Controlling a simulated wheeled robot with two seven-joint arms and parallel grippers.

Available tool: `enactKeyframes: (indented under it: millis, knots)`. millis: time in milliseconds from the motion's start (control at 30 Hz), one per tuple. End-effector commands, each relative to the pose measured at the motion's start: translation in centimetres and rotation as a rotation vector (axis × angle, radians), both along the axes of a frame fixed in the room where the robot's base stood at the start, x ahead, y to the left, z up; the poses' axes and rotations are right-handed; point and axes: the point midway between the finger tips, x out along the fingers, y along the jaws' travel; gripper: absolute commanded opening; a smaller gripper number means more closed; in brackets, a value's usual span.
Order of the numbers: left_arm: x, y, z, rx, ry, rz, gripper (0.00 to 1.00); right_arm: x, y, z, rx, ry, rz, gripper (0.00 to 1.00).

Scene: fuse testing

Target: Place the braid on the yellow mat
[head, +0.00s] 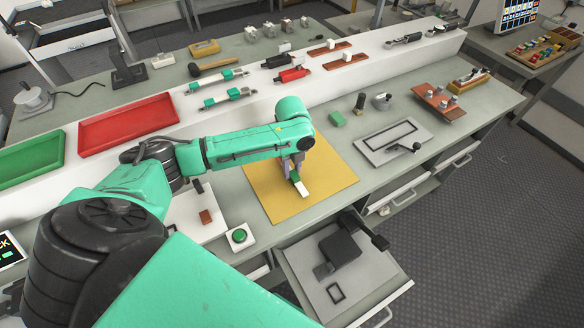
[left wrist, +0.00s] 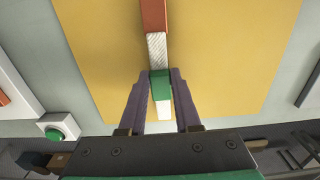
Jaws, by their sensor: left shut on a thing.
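The braid is a slim bar with a red-brown part, a white ribbed part, a green part and a white end. In the left wrist view the braid (left wrist: 157,48) runs lengthwise between the fingers. My left gripper (left wrist: 160,73) is shut on it around the green part. In the head view my left gripper (head: 292,168) points down over the yellow mat (head: 332,182). The green part and white end of the braid (head: 303,188) show there; my arm hides the rest. The mat (left wrist: 235,60) lies behind the braid; I cannot tell whether they touch. My right gripper is not in view.
A green button (head: 239,236) on a white base stands left of the mat's front. A grey plate with a framed slot (head: 390,142) lies to the right. An open drawer (head: 300,262) juts out below the front edge. A red tray (head: 130,123) sits on the raised white ledge.

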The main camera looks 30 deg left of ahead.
Motion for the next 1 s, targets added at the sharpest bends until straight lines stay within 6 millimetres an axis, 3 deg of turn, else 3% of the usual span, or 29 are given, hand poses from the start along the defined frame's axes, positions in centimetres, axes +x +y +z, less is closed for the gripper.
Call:
enactKeyframes:
  millis: [167, 200, 267, 667, 1000]
  knots:
    - [0.0, 0.0, -0.2, 0.0, 0.0, 0.001, 0.0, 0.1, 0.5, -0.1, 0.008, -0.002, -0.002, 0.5]
    - [0.0, 0.0, -0.2, 0.0, 0.0, 0.001, 0.43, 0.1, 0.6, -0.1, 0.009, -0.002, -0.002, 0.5]
    - [0.0, 0.0, -0.2, 0.0, 0.0, 0.001, 0.61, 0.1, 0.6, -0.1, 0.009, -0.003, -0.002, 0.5]
    - [0.1, 0.0, 0.7, -0.001, -0.003, 0.001, 0.61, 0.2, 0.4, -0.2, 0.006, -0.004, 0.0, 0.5]
    - [0.1, 0.0, 9.3, -0.001, -0.005, 0.0, 0.61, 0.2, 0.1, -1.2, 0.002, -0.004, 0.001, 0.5]
